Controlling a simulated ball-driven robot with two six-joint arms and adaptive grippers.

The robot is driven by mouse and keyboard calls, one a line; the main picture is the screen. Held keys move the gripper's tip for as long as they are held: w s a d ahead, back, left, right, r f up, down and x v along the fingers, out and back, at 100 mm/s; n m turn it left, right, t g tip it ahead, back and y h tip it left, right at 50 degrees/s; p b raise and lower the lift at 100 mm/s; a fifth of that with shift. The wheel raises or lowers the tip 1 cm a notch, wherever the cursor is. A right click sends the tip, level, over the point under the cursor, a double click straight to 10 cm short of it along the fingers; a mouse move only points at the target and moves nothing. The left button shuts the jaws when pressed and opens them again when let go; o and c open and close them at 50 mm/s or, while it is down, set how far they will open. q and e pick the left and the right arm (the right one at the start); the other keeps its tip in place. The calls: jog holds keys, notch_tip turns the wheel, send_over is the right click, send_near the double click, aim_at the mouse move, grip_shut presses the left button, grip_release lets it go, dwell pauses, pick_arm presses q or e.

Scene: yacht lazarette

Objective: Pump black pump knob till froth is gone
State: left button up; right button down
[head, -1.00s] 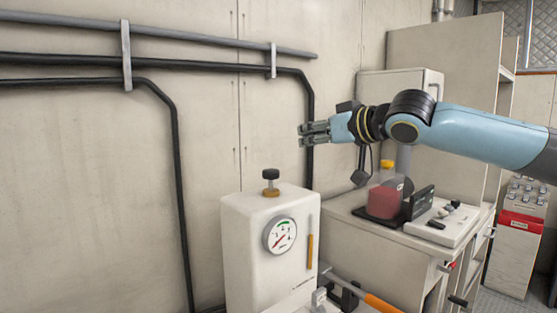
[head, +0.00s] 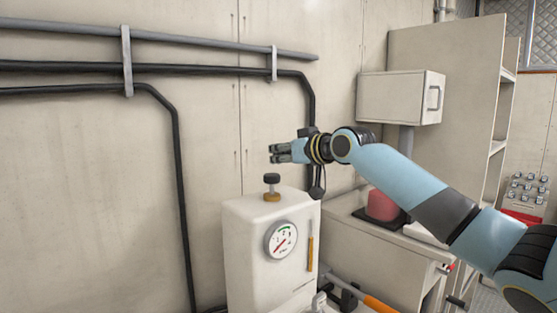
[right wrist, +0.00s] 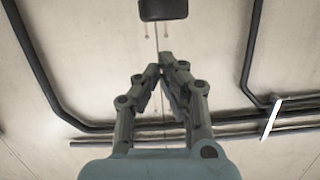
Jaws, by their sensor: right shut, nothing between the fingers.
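The black pump knob (head: 271,179) stands upright on a brass collar on top of a white pump housing (head: 245,240). A round gauge (head: 281,239) is on the housing's front, its needle pointing to the lower left, near the red part of the dial. An upright tube (head: 310,253) with amber content is at the housing's right edge; I cannot make out froth in it. My right gripper (head: 271,154) is just above the knob, apart from it, pointing left. In the right wrist view its fingers (right wrist: 162,60) are closed together and empty. My left gripper is out of view.
An orange-handled bar (head: 380,304) is at the lower right. Dark pipes (head: 175,180) run along the wall.

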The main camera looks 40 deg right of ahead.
aim_at(272, 178)
jog(key=shift+s+f, duration=0.15)
jog(key=shift+f, duration=1)
